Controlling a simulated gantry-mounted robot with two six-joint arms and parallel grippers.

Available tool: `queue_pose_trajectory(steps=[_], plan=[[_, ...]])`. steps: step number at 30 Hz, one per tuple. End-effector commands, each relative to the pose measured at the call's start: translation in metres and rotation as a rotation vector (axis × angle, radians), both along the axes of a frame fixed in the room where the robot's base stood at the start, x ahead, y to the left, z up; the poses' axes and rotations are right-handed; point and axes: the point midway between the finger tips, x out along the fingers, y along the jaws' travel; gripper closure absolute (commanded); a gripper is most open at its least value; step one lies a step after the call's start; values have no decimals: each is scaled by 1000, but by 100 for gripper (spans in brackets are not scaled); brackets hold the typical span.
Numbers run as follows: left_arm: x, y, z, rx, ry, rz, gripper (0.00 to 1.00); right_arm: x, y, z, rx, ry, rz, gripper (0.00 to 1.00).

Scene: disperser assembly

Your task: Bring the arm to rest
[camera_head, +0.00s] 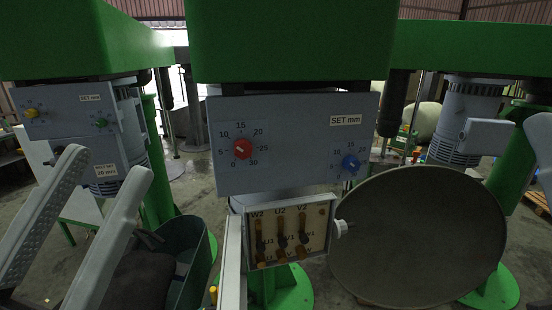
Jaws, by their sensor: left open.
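My left gripper (108,164) is at the lower left, with two long pale grey fingers spread apart and nothing between them. It is in front of the left machine and clear of the panels. A pale grey piece (541,145) at the right edge looks like a finger of my right gripper; the rest is cut off. The middle machine has a grey control panel (290,185) with a red knob (242,149) and a blue knob (350,163). Below it is an open terminal box (290,235) with labelled posts.
A large round grey disc (425,240) stands right of the terminal box. The left machine has a panel (70,115) with yellow and green knobs. A dark green bin (190,265) is beside the left gripper. Green machine housings (290,40) hang above. Floor shows between the machines.

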Motion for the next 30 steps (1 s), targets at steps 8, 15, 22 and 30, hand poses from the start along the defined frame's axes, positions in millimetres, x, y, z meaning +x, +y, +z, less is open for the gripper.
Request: queue_pose_trajectory(steps=[8,15,22,30], plan=[[-13,50,88,-303,-48,24,50,0,0,52,0,0,0,100],[-12,50,173,-300,-46,26,50,0,0,138,0,-1,0,100],[-12,50,200,-300,-44,26,50,0,0,165,0,0,0,100],[-12,50,196,-299,-44,27,50,0,0,161,0,1,0,100]])
